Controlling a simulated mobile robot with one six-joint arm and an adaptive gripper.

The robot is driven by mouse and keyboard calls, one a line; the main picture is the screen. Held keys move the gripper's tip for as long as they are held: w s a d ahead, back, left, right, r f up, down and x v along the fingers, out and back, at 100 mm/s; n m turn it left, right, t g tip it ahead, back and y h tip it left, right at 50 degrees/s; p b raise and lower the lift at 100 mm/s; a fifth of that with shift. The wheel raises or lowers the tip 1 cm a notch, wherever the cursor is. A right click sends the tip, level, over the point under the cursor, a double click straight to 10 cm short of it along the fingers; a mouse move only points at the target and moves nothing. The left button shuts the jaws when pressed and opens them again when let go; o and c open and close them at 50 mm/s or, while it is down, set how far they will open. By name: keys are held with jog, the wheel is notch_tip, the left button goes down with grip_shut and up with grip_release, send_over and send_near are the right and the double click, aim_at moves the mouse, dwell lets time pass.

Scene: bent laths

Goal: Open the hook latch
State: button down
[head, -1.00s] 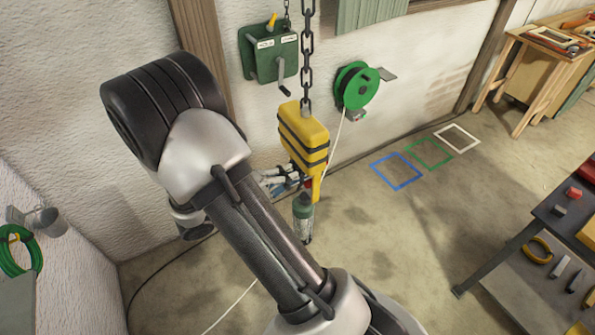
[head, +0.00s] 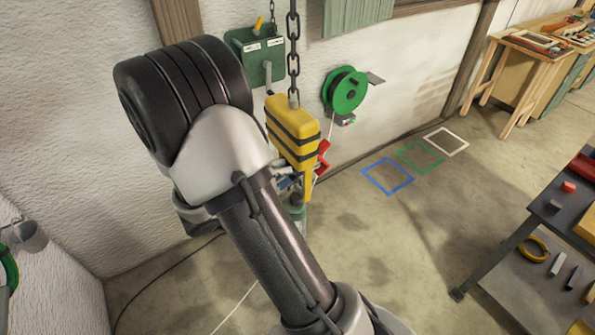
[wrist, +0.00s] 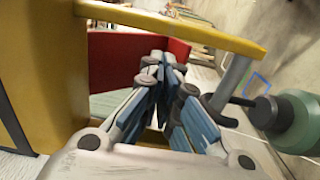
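The yellow hook block (head: 292,128) with dark bands hangs from the chain (head: 294,60). In the wrist view its yellow body (wrist: 48,75) fills the left side, and a yellow bar (wrist: 185,30) crosses the top. The red latch (head: 323,158) sticks out right of the block; in the wrist view it is a red plate (wrist: 180,48) just beyond my fingertips. My gripper (wrist: 168,66) has its fingertips together beside the latch; I cannot tell whether they touch it. A green cylinder (wrist: 292,120) with a grey link is at the right.
A green winch box (head: 258,52) and a green cable reel (head: 345,90) are on the wall behind. Blue (head: 388,176), green and white floor squares lie on clear floor. A dark shelf table (head: 560,205) stands at the right.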

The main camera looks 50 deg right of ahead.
jog(key=shift+b+x, duration=0.8)
jog(key=shift+x, duration=0.3)
jog(key=shift+s+d+r, duration=0.1)
jog(key=shift+s+r, duration=0.1)
jog(key=shift+r, duration=0.05)
jog(key=shift+w+a, duration=0.2)
jog(key=shift+a, duration=0.2)
jog(key=v, duration=1.1)
jog(key=shift+w+a+r, duration=0.15)
jog(key=shift+a+r, duration=0.05)
jog(key=shift+r, duration=0.05)
